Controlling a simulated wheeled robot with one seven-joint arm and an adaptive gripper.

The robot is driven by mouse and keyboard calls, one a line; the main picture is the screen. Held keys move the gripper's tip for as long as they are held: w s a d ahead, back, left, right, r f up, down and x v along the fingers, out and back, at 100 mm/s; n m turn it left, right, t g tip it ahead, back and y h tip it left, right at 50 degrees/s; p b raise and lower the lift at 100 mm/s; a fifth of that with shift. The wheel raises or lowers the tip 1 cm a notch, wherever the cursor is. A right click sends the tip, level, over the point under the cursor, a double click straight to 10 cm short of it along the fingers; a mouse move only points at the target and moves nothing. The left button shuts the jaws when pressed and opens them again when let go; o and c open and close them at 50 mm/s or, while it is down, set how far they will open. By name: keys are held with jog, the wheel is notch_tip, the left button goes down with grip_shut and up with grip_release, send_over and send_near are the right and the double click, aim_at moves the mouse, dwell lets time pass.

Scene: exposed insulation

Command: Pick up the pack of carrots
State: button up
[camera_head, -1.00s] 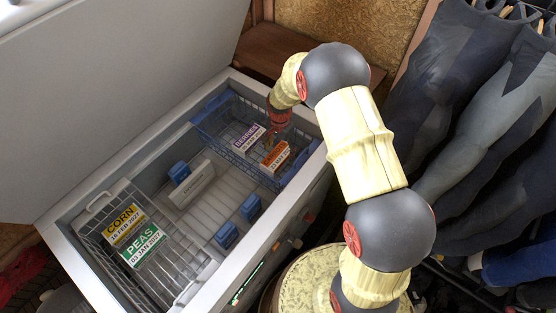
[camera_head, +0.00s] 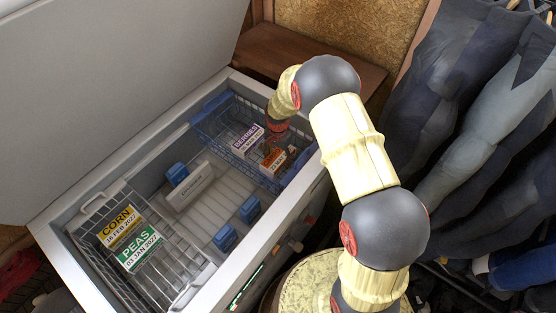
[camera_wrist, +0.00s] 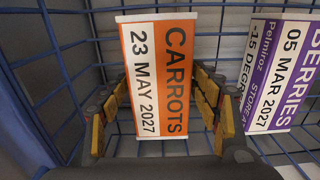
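The pack of carrots (camera_head: 272,162), with an orange and white label, is in the blue wire basket (camera_head: 208,122) of the freezer. In the wrist view the carrots pack (camera_wrist: 159,80) stands between the yellow-padded fingers of my gripper (camera_wrist: 162,98). One finger is on each side of it, with narrow gaps, and the gripper looks open. I cannot tell whether either finger touches the pack. In the head view my gripper (camera_head: 282,145) is down in the basket and hides part of the pack.
A purple-labelled berries pack (camera_head: 247,140) is beside the carrots and also shows in the wrist view (camera_wrist: 283,75). Corn (camera_head: 117,228) and peas (camera_head: 139,249) packs lie in the near-left basket. The freezer rim (camera_head: 292,198) and basket wires surround my gripper closely.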

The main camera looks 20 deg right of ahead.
jog(key=c, duration=1.2)
jog(key=shift+r, duration=0.1)
jog(key=shift+c, duration=0.2)
